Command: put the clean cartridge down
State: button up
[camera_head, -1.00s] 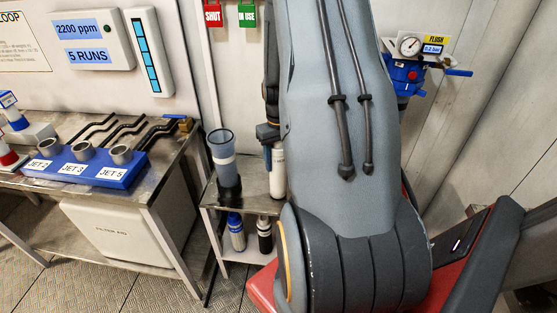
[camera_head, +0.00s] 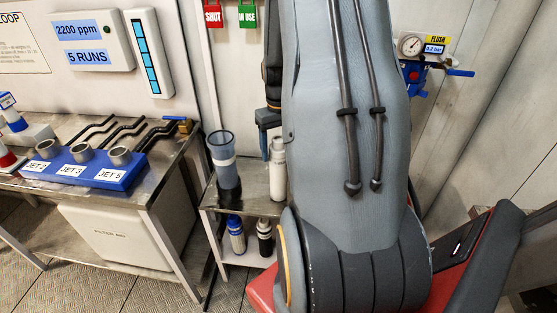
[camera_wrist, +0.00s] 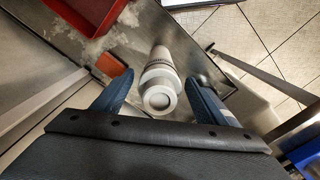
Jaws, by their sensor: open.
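The white cartridge (camera_head: 277,170) stands upright on the top of the small metal stand (camera_head: 250,203). In the wrist view the cartridge (camera_wrist: 160,88) is seen from its top end, between the two blue fingers. My gripper (camera_wrist: 159,80) is open, with a finger on each side of the cartridge and gaps showing. In the head view my gripper (camera_head: 268,142) is partly hidden behind my arm, with one finger showing left of the cartridge's upper part.
A tall grey-blue cup (camera_head: 224,165) stands left of the cartridge. Two bottles, one blue-topped (camera_head: 236,235) and one black (camera_head: 264,238), stand on the lower shelf. A bench with a blue jet block (camera_head: 85,168) is further left. The wrist view shows a red tray (camera_wrist: 92,14) and an orange block (camera_wrist: 114,62).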

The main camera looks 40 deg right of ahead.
aim_at(278, 139)
notch_tip(278, 139, up, 6)
jog(key=shift+r+b, duration=0.25)
jog(key=shift+b, duration=0.15)
jog(key=shift+w, duration=0.1)
dwell(0.4)
